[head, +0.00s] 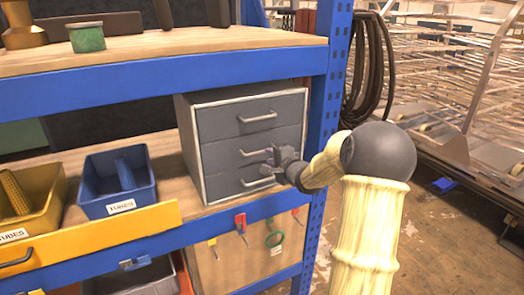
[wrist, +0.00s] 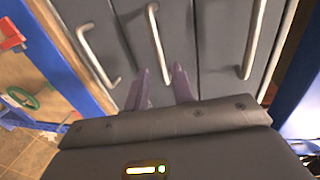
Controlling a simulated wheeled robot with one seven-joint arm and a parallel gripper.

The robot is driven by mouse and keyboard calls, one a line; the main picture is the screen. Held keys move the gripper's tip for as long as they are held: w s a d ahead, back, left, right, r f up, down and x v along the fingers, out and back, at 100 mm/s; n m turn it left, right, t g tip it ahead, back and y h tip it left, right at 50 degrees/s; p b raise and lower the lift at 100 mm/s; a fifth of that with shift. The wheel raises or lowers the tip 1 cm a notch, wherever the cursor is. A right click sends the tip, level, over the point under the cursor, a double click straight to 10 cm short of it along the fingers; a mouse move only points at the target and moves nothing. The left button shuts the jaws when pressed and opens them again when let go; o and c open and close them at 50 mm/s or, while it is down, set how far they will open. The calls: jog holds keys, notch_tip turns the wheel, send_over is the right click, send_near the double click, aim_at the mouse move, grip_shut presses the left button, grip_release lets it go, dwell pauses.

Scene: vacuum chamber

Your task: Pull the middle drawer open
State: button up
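A grey cabinet (head: 190,150) with three drawers stands on the shelf, all of its drawers looking shut. The middle drawer (head: 225,153) has a silver bar handle (wrist: 157,42), partly covered by my gripper in the head view. My gripper (head: 272,160) is in front of the cabinet's right part, by the middle handle. In the wrist view my gripper (wrist: 161,72) has its two purple-grey fingers apart. The near end of the middle handle shows between them. Whether the fingers touch it, I cannot tell.
The top drawer handle (head: 257,117) and bottom drawer handle (wrist: 98,55) lie on either side. A blue rack post (head: 328,120) stands right of the cabinet. Blue (head: 90,205) and yellow bins stand left. Tools hang from the shelf edge below.

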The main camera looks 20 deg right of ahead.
aim_at(262, 152)
jog(key=p+x, duration=0.1)
jog(key=x, duration=0.6)
jog(key=shift+w+f+p, duration=0.1)
jog(key=shift+w+p, duration=0.15)
jog(key=shift+p, duration=0.1)
grip_shut()
